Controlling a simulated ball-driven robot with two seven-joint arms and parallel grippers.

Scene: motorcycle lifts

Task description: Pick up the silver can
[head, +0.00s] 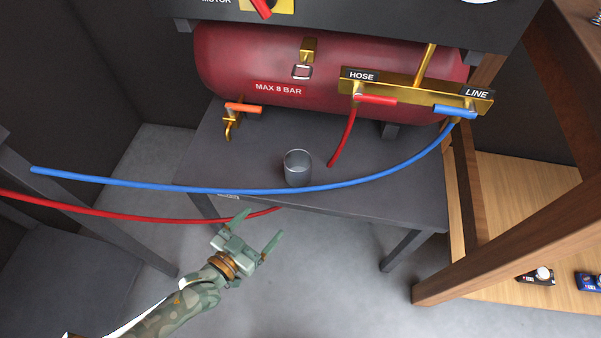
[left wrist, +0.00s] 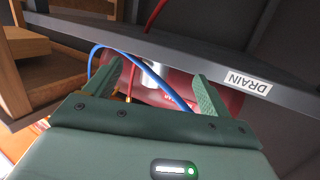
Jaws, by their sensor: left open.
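The silver can (head: 297,168) stands upright on the dark bench, near its front edge and below the red tank. The blue hose runs across the picture at the can's base. My left gripper (head: 258,228) is open and empty, in front of the bench edge, below and left of the can in the head view. The two are apart. In the left wrist view, the open fingers of my left gripper (left wrist: 155,76) point toward the bench, and a pale silvery patch, probably the can (left wrist: 152,71), shows between them. My right gripper is not in view.
The bench (head: 385,195) carries the red tank (head: 330,65) with brass valves. A wooden frame (head: 510,235) stands at right.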

